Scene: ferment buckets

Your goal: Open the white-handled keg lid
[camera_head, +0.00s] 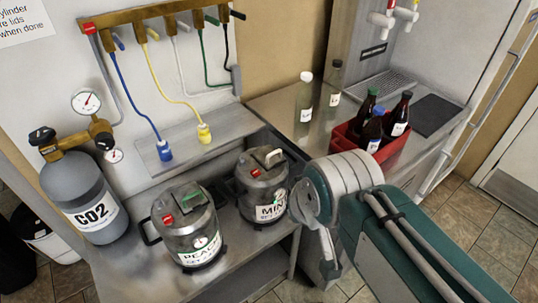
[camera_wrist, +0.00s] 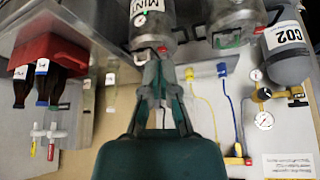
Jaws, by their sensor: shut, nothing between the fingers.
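The white-handled keg (camera_head: 262,187), with a label that seems to begin "MIN", stands on the steel counter right of the green-handled keg (camera_head: 187,228). Its pale handle (camera_head: 273,158) lies on the lid, which looks seated on the keg. In the wrist view, which is upside down, this keg (camera_wrist: 152,22) is at the top centre. My gripper (camera_wrist: 157,72) points at its lid end, fingertips together and empty. They overlap the keg in the picture; I cannot tell whether they touch it. In the head view my arm hides my fingertips.
A CO2 cylinder (camera_head: 82,197) with gauges stands at left. Hoses hang from a wall rail (camera_head: 150,12), with blue (camera_head: 164,151) and yellow (camera_head: 204,133) connectors low behind the kegs. A red crate (camera_head: 346,142) of dark bottles and two pale bottles stand on the raised counter at right.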

